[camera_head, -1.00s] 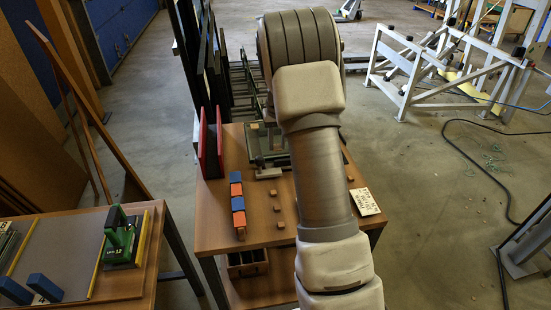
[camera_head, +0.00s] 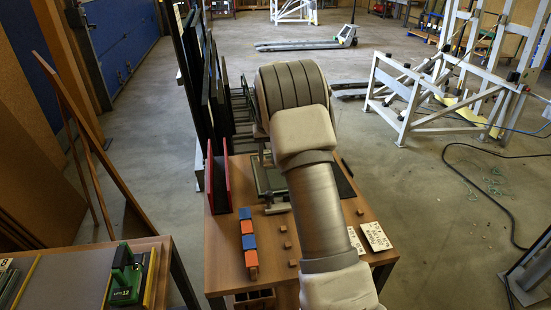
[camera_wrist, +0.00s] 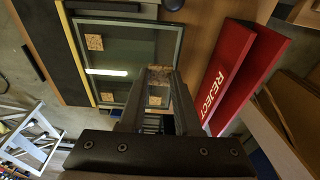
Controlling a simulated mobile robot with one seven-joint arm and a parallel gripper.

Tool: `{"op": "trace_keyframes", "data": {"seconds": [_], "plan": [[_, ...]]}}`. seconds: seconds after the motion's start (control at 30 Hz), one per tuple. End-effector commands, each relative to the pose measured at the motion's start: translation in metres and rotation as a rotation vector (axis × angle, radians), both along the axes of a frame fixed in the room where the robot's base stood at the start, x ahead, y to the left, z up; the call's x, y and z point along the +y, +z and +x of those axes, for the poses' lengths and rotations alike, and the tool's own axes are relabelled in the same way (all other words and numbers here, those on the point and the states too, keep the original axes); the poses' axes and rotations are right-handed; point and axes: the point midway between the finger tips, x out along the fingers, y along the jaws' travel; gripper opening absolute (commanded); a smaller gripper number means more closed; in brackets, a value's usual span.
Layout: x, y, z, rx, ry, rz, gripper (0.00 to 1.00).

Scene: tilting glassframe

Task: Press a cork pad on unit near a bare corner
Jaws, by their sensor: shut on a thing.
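The glass unit (camera_wrist: 130,48) lies flat on the wooden table in the wrist view, dark-framed, with a bright reflection. It also shows in the head view (camera_head: 268,180), partly behind my arm. Cork pads sit near two of its corners, one (camera_wrist: 95,42) and another (camera_wrist: 107,97). My gripper (camera_wrist: 158,76) is shut on a small cork pad (camera_wrist: 159,70), over the unit's near right part. Another cork-coloured patch (camera_wrist: 155,100) shows between the fingers. Whether the held pad touches the glass cannot be told.
A red REJECT rack (camera_wrist: 232,70) stands close beside the unit. Loose cork-coloured blocks (camera_head: 284,245) and a blue-and-orange row (camera_head: 249,240) lie on the table (camera_head: 225,270). White cards (camera_head: 376,236) lie at right. Dark upright panels (camera_head: 215,90) stand behind.

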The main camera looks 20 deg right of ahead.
Motion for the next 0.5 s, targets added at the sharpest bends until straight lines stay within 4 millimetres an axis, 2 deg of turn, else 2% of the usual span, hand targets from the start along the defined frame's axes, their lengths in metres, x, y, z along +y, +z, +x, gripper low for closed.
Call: {"op": "trace_keyframes", "data": {"seconds": [0.37,0.5], "plan": [[-0.0003,0.0008,-0.0003,0.000,0.000,0.000,0.00],[-0.0004,-0.0070,-0.0004,0.001,0.000,0.000,0.00]]}}
